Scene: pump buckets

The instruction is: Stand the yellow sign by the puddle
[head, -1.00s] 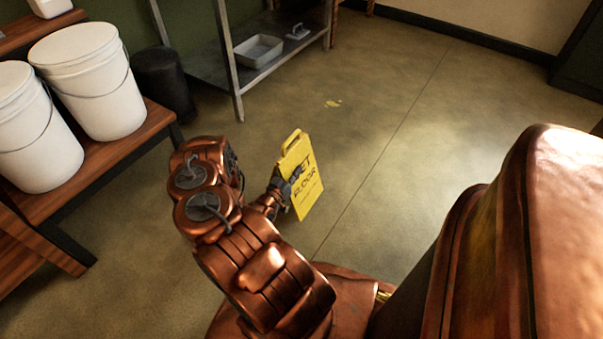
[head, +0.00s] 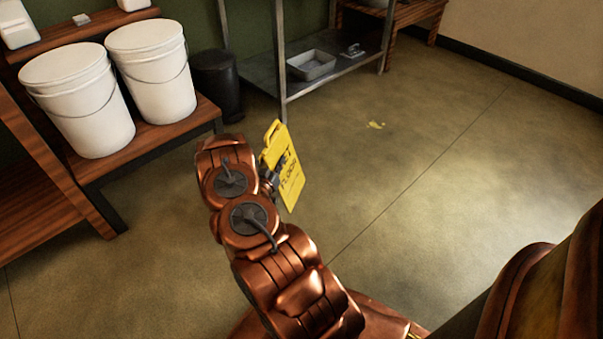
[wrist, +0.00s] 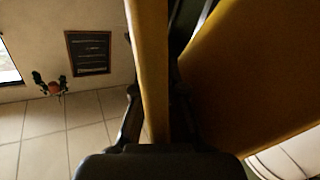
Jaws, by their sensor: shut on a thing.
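In the wrist view the sign's yellow panels (wrist: 245,75) fill much of the picture, with my gripper (wrist: 155,125) around one panel.
Two white lidded buckets (head: 152,72) stand on a wooden bench (head: 150,140) at left. A dark bin (head: 217,85) stands beside a metal shelf (head: 345,75) holding a grey tray (head: 311,65). The floor (head: 440,180) around the puddle and to the right is clear.

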